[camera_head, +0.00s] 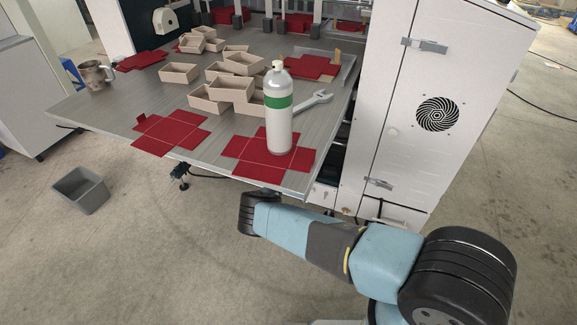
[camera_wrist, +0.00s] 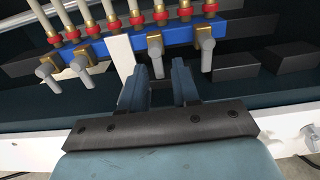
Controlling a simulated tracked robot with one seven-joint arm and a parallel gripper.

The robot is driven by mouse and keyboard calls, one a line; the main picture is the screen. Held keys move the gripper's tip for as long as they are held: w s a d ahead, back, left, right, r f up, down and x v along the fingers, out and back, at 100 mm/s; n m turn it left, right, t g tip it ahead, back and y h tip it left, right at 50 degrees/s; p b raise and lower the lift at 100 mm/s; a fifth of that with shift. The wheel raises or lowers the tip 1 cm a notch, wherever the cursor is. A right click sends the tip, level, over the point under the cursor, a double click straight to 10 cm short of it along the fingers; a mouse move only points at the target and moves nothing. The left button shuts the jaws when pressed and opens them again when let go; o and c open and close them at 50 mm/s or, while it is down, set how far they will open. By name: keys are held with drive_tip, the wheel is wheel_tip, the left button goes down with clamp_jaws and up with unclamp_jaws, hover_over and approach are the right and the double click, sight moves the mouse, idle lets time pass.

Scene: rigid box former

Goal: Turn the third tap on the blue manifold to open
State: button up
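The blue manifold (camera_wrist: 180,37) runs across the top of the wrist view, with brass fittings and red-collared pipes above it. Several taps with grey handles hang from it. The two left ones (camera_wrist: 45,73) (camera_wrist: 80,66) lie close together. The third tap from the left in view (camera_wrist: 155,48) has its handle pointing down. Another tap (camera_wrist: 206,48) hangs to its right. My gripper (camera_wrist: 160,72) is open, its fingers apart below the manifold, with the third handle's lower end appearing between them. Contact cannot be told. The head view shows neither manifold nor gripper.
Dark blocks (camera_wrist: 230,68) stand right of the taps, and a white strip (camera_wrist: 121,55) stands left of my fingers. In the head view, a grey table (camera_head: 95,108) holds red box blanks, trays, a bottle (camera_head: 279,125) and a wrench. A white cabinet (camera_head: 440,75) stands right.

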drive_tip(key=shift+o, duration=0.4)
drive_tip(key=shift+r, duration=0.1)
drive_tip(key=shift+s+a, duration=0.15)
drive_tip(key=shift+s, duration=0.05)
drive_tip(key=v, duration=1.3)
drive_tip(key=shift+o, duration=0.4)
drive_tip(key=shift+s, duration=0.15)
idle(0.4)
